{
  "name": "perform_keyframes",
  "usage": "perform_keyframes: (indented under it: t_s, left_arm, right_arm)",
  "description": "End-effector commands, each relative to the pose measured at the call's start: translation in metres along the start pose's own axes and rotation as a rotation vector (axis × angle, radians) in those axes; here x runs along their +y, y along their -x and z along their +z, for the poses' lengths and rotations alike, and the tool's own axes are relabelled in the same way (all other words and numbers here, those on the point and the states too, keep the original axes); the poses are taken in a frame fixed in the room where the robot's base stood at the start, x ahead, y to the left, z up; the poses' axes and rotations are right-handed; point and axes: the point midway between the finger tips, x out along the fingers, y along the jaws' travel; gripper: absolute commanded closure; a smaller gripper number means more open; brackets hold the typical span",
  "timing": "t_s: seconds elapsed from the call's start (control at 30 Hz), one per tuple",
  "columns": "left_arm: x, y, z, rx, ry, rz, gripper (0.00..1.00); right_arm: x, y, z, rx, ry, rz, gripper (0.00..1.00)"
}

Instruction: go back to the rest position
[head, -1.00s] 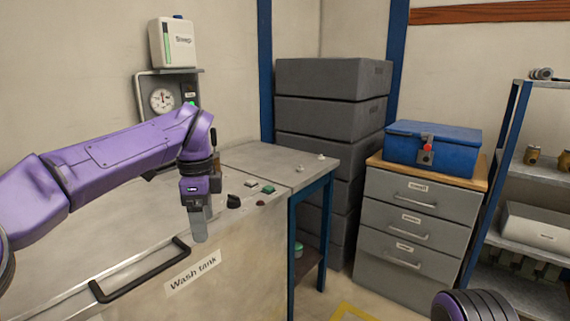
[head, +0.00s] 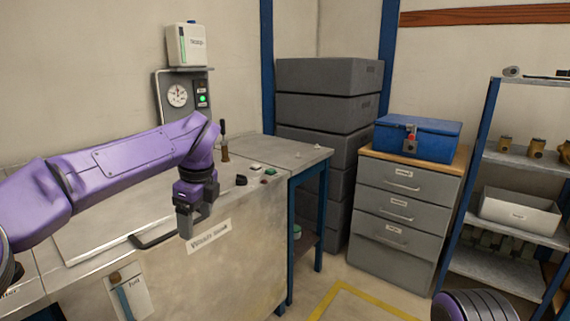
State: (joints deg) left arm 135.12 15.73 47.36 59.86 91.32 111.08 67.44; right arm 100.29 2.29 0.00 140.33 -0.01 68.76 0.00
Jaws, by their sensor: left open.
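My left arm comes in from the left, purple, with its left gripper (head: 187,232) hanging down in front of the wash tank (head: 240,265). The gripper is open and I see nothing between its fingers. It is near the tank's front edge, by the right end of the black handle (head: 150,240); I cannot tell how far apart they are. A purple and dark grey part of my right arm shows at the bottom right; its gripper is not in view.
A meter panel (head: 177,95) with a lit green light stands behind the tank. Grey crates (head: 322,110) are stacked in the corner. A blue toolbox (head: 420,140) sits on a drawer cabinet (head: 400,215). A shelf rack (head: 510,160) stands at right. Floor with yellow tape (head: 345,292) is clear.

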Motion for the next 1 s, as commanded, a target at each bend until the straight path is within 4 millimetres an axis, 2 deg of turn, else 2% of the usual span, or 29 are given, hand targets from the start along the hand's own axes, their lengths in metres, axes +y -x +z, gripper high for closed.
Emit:
perform_keyframes:
  t_s: [0.17, 0.27, 0.37, 0.47, 0.57, 0.6, 0.67, 0.7, 0.77, 0.8, 0.87, 0.9, 0.97, 1.0]
  left_arm:
    - [-0.005, -0.042, 0.024, -0.313, -0.422, 0.016, 0.25]
    - [-0.005, -0.076, 0.034, -0.504, -0.73, 0.093, 0.25]
    - [-0.002, -0.118, 0.037, -0.688, -1.104, 0.216, 0.25]
    - [0.012, -0.172, 0.029, -0.84, -1.56, 0.383, 0.25]
    - [0.042, -0.234, 0.008, -0.925, -2.063, 0.553, 0.25]
    - [0.059, -0.258, -0.002, -0.938, -2.254, 0.606, 0.25]
    - [0.089, -0.29, -0.017, -0.934, -2.52, 0.665, 0.25]
    - [0.111, -0.309, -0.027, -0.919, -2.682, 0.69, 0.25]
    - [0.147, -0.334, -0.041, -0.881, -2.912, 0.71, 0.25]
    - [0.173, -0.348, -0.049, 0.79, 2.857, -0.662, 0.25]
    - [0.214, -0.366, -0.06, 0.655, 2.735, -0.575, 0.25]
    - [0.243, -0.376, -0.067, 0.572, 2.663, -0.518, 0.25]
    - [0.287, -0.386, -0.074, 0.457, 2.572, -0.432, 0.25]
    - [0.316, -0.39, -0.078, 0.388, 2.525, -0.38, 0.25]
  right_arm:
    - [0.0, 0.001, 0.0, -0.001, 0.0, 0.0, 1.0]
    - [0.001, 0.002, 0.0, -0.001, 0.0, 0.001, 1.0]
    - [0.001, 0.004, -0.001, -0.001, 0.0, 0.001, 1.0]
    - [0.001, 0.006, -0.002, -0.001, 0.0, 0.001, 1.0]
    - [0.001, 0.01, -0.004, -0.001, 0.0, 0.001, 1.0]
    - [0.001, 0.011, -0.004, -0.001, 0.0, 0.001, 1.0]
    - [0.001, 0.012, -0.005, -0.001, 0.0, 0.001, 1.0]
    - [0.002, 0.013, -0.005, -0.001, 0.0, 0.001, 1.0]
    - [0.002, 0.015, -0.006, -0.001, 0.0, 0.001, 1.0]
    - [0.002, 0.016, -0.006, -0.001, 0.0, 0.001, 1.0]
    - [0.002, 0.018, -0.007, -0.001, 0.0, 0.001, 1.0]
    - [0.002, 0.019, -0.007, -0.001, 0.0, 0.001, 1.0]
    - [0.002, 0.02, -0.008, -0.001, 0.0, 0.001, 1.0]
    - [0.002, 0.021, -0.008, -0.001, 0.0, 0.001, 1.0]
